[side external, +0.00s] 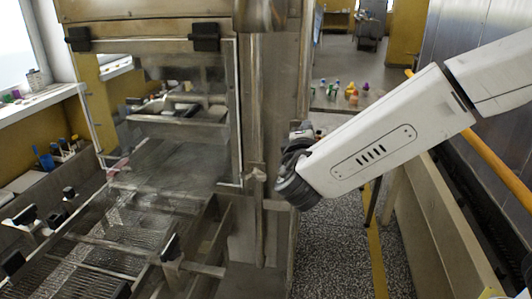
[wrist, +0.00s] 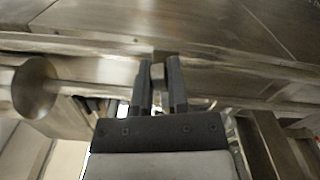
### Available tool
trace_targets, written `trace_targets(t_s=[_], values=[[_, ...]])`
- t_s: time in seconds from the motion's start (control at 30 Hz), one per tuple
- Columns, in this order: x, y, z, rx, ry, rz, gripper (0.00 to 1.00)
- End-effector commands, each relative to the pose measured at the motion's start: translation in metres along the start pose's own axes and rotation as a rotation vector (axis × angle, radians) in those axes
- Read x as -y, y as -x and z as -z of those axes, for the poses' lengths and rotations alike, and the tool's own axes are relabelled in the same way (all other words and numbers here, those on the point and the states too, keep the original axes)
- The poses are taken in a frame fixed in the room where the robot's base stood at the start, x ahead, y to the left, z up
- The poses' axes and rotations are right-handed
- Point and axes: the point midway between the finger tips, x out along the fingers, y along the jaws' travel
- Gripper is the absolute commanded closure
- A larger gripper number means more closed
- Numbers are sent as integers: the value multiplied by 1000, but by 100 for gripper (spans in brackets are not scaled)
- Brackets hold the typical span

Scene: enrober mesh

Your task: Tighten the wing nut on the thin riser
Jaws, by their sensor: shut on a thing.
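My gripper (wrist: 159,88) shows in the wrist view with its two dark fingers close together. Between the fingertips is a small grey metal piece, which I take to be the wing nut (wrist: 158,73); its wings cannot be made out. In the side view the dark end of my arm (side external: 294,178) is beside the steel upright of the machine. A thin riser (side external: 259,225) runs down that upright, with a small pale fitting (side external: 257,173) on it just left of my arm's end. My fingers are hard to make out in that view.
The machine's mesh belt (side external: 85,257) and metal frame fill the left. A clear-panelled hood (side external: 180,100) stands above it. Several small coloured items (side external: 352,95) sit on a surface behind my arm. A yellow rail (side external: 490,165) runs at right; speckled floor lies below my arm.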

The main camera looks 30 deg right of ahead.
Motion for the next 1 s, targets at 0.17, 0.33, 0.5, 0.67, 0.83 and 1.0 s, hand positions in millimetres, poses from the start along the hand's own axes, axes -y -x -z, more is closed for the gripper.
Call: trace_targets(t_s=[0.17,0.33,0.5,0.67,0.83,1.0], values=[[8,0,-1,6,-130,8,100],[10,0,-1,5,-222,8,100],[11,0,0,5,-272,9,100],[11,0,0,4,-288,9,100],[11,0,0,4,-290,9,100],[10,0,0,3,-289,9,76]])
